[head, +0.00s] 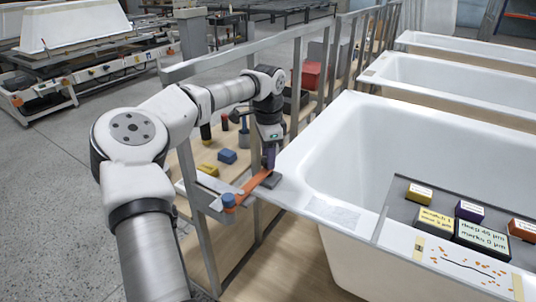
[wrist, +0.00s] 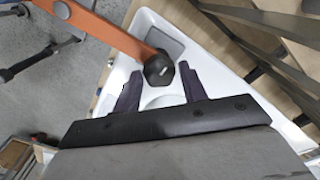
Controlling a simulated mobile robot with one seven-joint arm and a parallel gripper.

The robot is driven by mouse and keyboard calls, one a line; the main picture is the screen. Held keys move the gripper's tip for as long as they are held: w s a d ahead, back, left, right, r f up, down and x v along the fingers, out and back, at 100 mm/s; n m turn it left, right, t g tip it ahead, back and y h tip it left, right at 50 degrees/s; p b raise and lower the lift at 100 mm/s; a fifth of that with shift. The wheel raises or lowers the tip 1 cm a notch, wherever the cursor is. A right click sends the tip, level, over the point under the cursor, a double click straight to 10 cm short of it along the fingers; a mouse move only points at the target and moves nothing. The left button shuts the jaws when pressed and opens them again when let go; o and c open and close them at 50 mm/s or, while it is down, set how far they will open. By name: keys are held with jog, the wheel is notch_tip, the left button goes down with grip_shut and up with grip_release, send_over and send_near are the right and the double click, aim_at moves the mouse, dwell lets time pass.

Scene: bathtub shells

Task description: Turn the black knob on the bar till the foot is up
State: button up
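The orange bar (head: 250,188) runs from a rail bracket to the near corner of the white bathtub (head: 320,140); it also shows in the wrist view (wrist: 108,32). The black knob (wrist: 158,69) sits at the bar's tub end; in the head view my gripper hides it. A dark grey pad, seemingly the foot (head: 270,180), is at the tub's corner under the bar end; it also shows in the wrist view (wrist: 173,46). I cannot tell whether it touches the rim. My gripper (head: 268,163) points down, its fingers (wrist: 161,70) open on either side of the knob, with small gaps showing.
A blue knob (head: 228,201) stands at the bar's other end. Metal rail posts (head: 193,190) rise close beside my arm. Behind them a wooden shelf holds a blue block (head: 227,156) and a yellow block (head: 208,169). A grey tray (head: 403,210) with labelled blocks lies across the tub at right.

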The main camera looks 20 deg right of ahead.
jog(key=shift+o, duration=1)
notch_tip(320, 180, up, 14)
jog(key=shift+f, duration=0.15)
